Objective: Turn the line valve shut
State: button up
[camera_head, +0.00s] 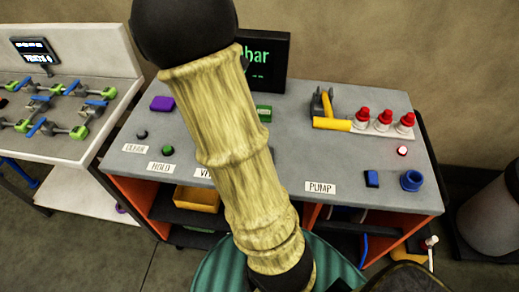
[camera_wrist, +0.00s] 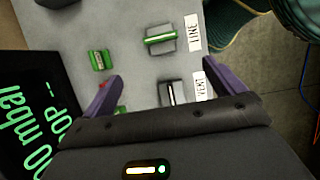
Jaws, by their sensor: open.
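The line valve (camera_wrist: 160,40) shows in the wrist view as a block with a green bar handle beside the LINE label (camera_wrist: 194,27). Its bar lies nearly level in the picture, pointing toward the label. The vent valve (camera_wrist: 172,92) lies below it beside the VENT label (camera_wrist: 203,86); its pale bar stands nearly upright in the picture, crosswise to the line bar. My gripper (camera_wrist: 160,85) is open, its two purple fingers apart on either side of the vent valve, with nothing seen held. The line valve lies beyond the fingertips. In the head view my arm hides both valves.
A dark display (camera_wrist: 28,125) with green text stands at the panel's left in the wrist view. A small green block (camera_wrist: 99,60) sits near the left finger.

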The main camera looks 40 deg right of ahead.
jog(key=x, duration=1.7)
jog(key=shift+f, duration=0.25)
jog(key=c, duration=1)
